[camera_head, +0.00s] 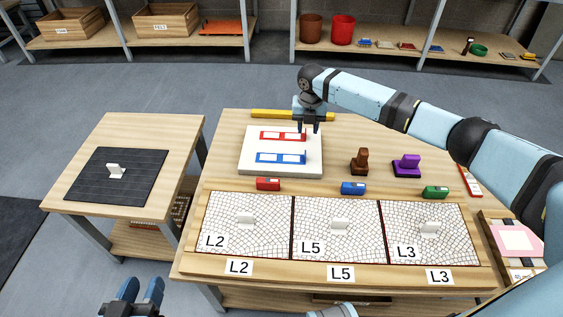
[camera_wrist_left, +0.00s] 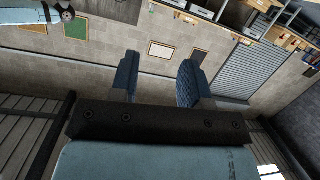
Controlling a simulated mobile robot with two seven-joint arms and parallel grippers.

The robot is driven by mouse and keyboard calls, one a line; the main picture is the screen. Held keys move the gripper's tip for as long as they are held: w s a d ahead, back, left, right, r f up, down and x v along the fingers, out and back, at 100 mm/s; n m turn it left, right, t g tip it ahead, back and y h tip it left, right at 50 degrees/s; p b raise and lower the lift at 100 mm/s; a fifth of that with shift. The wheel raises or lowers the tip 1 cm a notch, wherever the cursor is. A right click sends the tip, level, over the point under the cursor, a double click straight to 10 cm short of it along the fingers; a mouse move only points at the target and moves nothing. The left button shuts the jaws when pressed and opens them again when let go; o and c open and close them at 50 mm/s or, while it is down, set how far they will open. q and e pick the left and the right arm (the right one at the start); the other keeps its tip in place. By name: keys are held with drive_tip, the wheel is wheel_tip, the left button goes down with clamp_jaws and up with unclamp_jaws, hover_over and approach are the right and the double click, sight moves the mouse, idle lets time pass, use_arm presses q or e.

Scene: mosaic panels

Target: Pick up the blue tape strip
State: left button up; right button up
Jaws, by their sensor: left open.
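The blue tape strip (camera_head: 281,157) lies on the white board (camera_head: 250,166), below a similar red strip (camera_head: 283,136). My right gripper (camera_head: 310,127) points down over the far edge of the board, near the red strip and apart from the blue one. Its two fingers show a gap with nothing between them. My left gripper (camera_head: 141,294) is low at the bottom left, away from the big table. The left wrist view shows its fingers (camera_wrist_left: 160,80) apart and empty, facing a wall.
A yellow bar (camera_head: 275,113) lies behind the board. Red (camera_head: 268,184), blue (camera_head: 353,188) and green (camera_head: 435,192) blocks line the mosaic panels (camera_head: 338,245). Brown (camera_head: 359,160) and purple (camera_head: 407,166) handled tools stand right of the board. A side table (camera_head: 185,135) is at left.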

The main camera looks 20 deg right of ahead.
wheel_tip(320, 180, down, 8)
drive_tip(key=shift+r+b, duration=0.25)
drive_tip(key=shift+b, duration=0.7)
wheel_tip(320, 180, down, 4)
drive_tip(key=shift+r+b, duration=0.1)
drive_tip(key=shift+b, duration=0.8)
drive_tip(key=shift+f, duration=0.45)
use_arm(q)
wheel_tip(320, 180, up, 8)
drive_tip(key=d+t+h, duration=0.3)
drive_tip(key=shift+w+f+t, duration=0.2)
drive_tip(key=shift+t, duration=0.1)
use_arm(e)
clamp_jaws()
